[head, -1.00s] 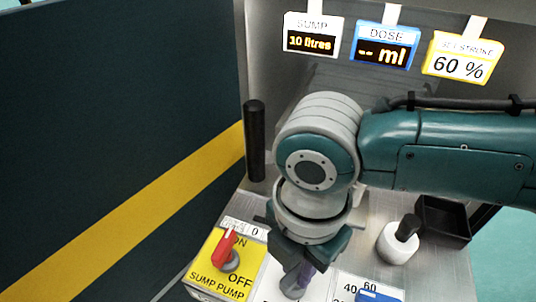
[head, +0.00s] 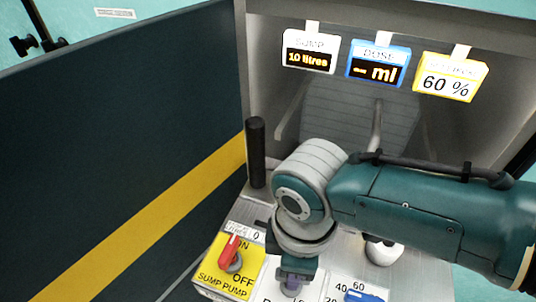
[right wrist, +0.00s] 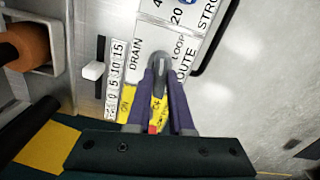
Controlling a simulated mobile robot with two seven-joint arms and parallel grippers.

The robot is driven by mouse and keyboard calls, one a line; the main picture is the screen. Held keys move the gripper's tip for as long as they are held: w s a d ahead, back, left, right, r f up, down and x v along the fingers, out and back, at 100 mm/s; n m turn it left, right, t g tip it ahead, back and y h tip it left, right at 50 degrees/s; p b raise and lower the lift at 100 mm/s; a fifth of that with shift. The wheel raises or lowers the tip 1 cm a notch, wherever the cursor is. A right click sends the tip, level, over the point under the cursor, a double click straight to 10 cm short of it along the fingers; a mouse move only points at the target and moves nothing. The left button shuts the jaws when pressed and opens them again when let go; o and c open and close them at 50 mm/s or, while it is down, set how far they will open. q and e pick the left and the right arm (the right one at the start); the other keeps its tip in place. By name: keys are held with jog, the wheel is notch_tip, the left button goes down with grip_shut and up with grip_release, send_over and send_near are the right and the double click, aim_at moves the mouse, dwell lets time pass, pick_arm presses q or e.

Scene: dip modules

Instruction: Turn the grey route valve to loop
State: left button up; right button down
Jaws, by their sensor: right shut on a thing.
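The grey route valve (right wrist: 160,66) stands on a white plate (right wrist: 182,52) marked DRAIN, LOOP and ROUTE in the right wrist view. My right gripper (right wrist: 165,85) has its two purple fingers closed on the valve's grey handle, one on each side. In the head view my right gripper (head: 293,276) points down onto the valve, and hides most of it and its label. Which mark the handle points to is hard to tell. My left gripper is not in view.
Left of the valve is the yellow SUMP PUMP plate with a red switch (head: 230,251); right is a blue knob (head: 363,297). A black post (head: 255,152) stands behind. Displays (head: 378,66) hang at the back.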

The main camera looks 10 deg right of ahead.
jog(key=shift+m+p, duration=0.3)
jog(key=shift+m, duration=0.9)
jog(key=c, duration=0.8)
grip_release()
jog(key=shift+r, duration=0.1)
notch_tip(320, 180, up, 10)
jog(key=p, duration=0.5)
